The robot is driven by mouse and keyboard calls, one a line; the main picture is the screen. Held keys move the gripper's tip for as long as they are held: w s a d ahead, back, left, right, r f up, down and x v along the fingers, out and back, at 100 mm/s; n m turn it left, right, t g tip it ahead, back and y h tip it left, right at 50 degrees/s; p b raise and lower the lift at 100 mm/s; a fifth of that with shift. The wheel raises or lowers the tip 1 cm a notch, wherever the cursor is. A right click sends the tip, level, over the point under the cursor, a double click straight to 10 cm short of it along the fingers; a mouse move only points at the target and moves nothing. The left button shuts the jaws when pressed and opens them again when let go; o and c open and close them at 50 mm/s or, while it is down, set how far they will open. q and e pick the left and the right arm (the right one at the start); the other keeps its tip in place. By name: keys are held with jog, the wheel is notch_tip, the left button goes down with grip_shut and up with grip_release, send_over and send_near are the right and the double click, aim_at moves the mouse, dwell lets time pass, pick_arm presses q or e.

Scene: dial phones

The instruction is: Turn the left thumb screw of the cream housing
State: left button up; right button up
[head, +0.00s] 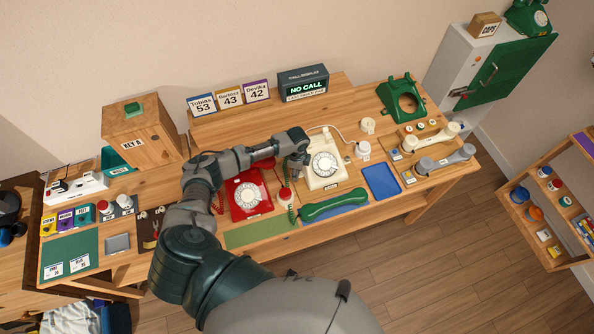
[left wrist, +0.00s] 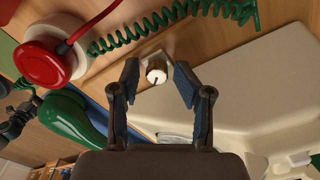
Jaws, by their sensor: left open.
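The cream housing (head: 325,163) is a dial phone body on the wooden bench, just right of my left gripper (head: 297,168) in the head view. In the left wrist view the housing (left wrist: 245,100) fills the right side. The left thumb screw (left wrist: 156,72) is a small round knob with a pale top and darker rim, on a tab at the housing's edge. My left gripper (left wrist: 156,66) is open, with one finger on each side of the screw. I see a gap on both sides; contact does not show. The screw is hidden in the head view. My right gripper is not in view.
A red phone (head: 248,196) stands left of the housing. A red-topped round object (left wrist: 45,62) and a green coiled cord (left wrist: 130,32) lie close by. A green handset (head: 335,204) lies in front. A blue tray (head: 381,182) is at the right.

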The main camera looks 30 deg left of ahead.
pick_arm(q)
jog(key=shift+r, duration=3.95)
jog(key=shift+w, duration=0.1)
jog(key=shift+c, duration=1.4)
notch_tip(320, 180, up, 9)
jog(key=n, duration=1.2)
jog(key=f, duration=0.8)
jog(key=f+b, duration=0.1)
jog(key=f, duration=0.7)
jog(key=shift+s+f, duration=0.2)
jog(key=shift+f, duration=0.2)
grip_shut()
